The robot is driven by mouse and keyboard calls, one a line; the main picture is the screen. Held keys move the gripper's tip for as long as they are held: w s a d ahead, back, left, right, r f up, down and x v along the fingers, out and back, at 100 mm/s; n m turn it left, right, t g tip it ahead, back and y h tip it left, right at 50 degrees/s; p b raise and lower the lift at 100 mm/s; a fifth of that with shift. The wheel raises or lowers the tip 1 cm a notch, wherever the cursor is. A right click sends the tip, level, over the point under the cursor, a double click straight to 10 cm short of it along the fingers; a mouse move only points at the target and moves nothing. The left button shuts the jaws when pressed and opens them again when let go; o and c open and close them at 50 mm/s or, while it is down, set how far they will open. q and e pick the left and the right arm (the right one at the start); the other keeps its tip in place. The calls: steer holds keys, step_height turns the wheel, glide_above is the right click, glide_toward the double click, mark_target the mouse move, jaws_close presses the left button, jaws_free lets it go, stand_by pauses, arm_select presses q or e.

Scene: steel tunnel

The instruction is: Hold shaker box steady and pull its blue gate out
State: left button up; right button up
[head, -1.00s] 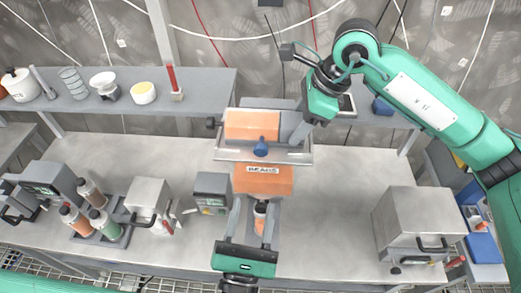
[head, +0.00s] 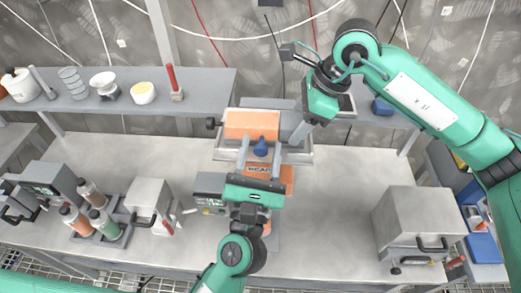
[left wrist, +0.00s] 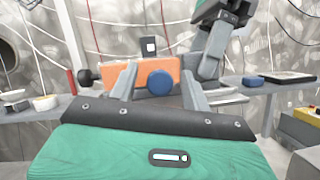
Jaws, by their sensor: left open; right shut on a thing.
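The shaker box (head: 252,121) is an orange block in a pale metal frame, above the middle of the bench. Its blue gate knob (head: 261,146) faces me and also shows in the left wrist view (left wrist: 160,83). My left gripper (head: 260,153) is open, its fingers pointing at the box on either side of the knob. In the left wrist view a gap shows between knob and fingers. My right gripper (head: 298,131) is shut on the right side of the box; its fingertips are hard to make out. The gate's plate is hidden.
An orange bin (head: 287,178) labelled BEANS stands below the box, partly covered by my left gripper. A steel box (head: 415,222) stands on the right. Bottles (head: 90,192) and small machines fill the left. A shelf (head: 110,105) runs behind.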

arm_select(q)
jaws_close()
steer(key=shift+s, duration=1.25)
jaws_free()
steer(key=shift+w, duration=0.1)
steer(key=v, duration=1.2)
